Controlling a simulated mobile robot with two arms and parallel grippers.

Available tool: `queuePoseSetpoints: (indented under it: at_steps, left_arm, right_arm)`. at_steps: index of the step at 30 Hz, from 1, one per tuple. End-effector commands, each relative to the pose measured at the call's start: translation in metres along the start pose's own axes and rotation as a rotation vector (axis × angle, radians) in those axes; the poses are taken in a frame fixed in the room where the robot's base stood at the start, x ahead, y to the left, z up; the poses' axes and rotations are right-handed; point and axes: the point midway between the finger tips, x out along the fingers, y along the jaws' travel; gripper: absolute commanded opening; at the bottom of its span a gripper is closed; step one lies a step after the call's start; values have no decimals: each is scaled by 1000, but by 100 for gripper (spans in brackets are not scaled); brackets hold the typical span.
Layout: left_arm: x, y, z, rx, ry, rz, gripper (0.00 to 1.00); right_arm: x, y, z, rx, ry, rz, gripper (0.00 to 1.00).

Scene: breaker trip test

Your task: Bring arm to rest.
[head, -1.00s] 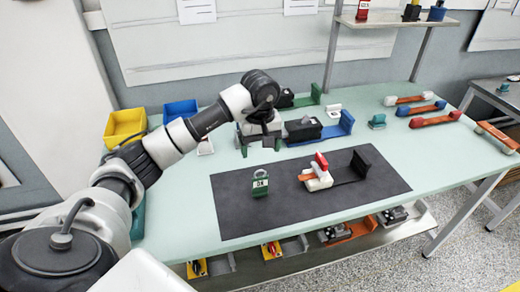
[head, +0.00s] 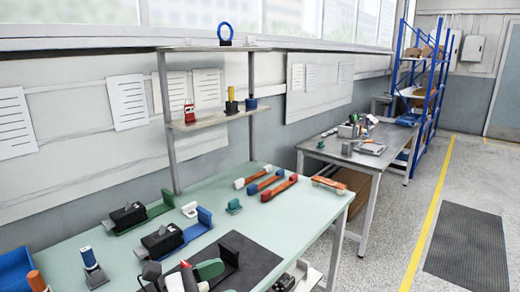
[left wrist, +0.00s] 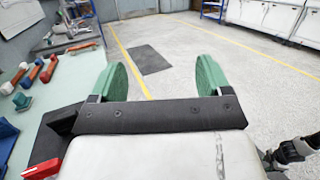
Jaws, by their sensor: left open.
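My left gripper (left wrist: 152,80) is open and empty in the left wrist view, its two green rounded fingers spread apart and facing the floor beyond the table. In the head view green finger pads (head: 210,269) show low at the bottom edge, in front of the dark mat (head: 262,262). Behind them stands a black upright bracket (head: 230,251). A white block with a red lever (head: 185,264) is at the mat, partly cut off; the red lever also shows in the left wrist view (left wrist: 42,169). Most of my left arm is out of the head view.
The pale green table (head: 130,220) carries black devices beside a green bracket (head: 150,214) and a blue bracket (head: 198,224), and several coloured bars (head: 265,182). A shelf (head: 215,118) rises behind. A second table (head: 340,155) stands right; the floor (head: 400,215) beyond is open.

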Motion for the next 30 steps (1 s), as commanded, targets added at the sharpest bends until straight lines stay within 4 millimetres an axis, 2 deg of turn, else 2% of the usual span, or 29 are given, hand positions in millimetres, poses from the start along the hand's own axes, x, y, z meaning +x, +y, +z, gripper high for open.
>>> queuePoseSetpoints:
  at_steps: [3,6,8,11,12,14,18,24,25,30]
  left_arm:
    - [-15,6,18,-400,-272,209,78]
    - [-42,21,17,-754,-486,396,78]
    - [-62,28,8,-968,-608,512,78]
    - [-101,33,-20,-1319,-804,719,78]
    - [-116,31,-35,-1455,-880,807,78]
    - [-140,23,-60,-1653,-989,946,78]
    - [-184,-14,-113,-2017,-1199,1262,78]
    - [-218,-75,-156,-2302,-1376,1631,78]
    - [-221,-84,-160,2252,1350,-1625,78]
    - [-238,-134,-177,1973,1199,-1590,78]
  right_arm:
    - [0,0,0,0,0,0,42]
    - [0,0,0,0,0,0,42]
    - [0,0,0,0,0,0,42]
    - [0,0,0,0,0,0,42]
    - [0,0,0,0,0,0,42]
    - [0,0,0,0,0,-1,42]
    - [0,-1,0,0,0,-2,42]
    - [0,-3,0,1,0,-4,42]
    - [0,-3,0,1,0,-4,42]
    - [0,-3,0,1,0,-4,42]
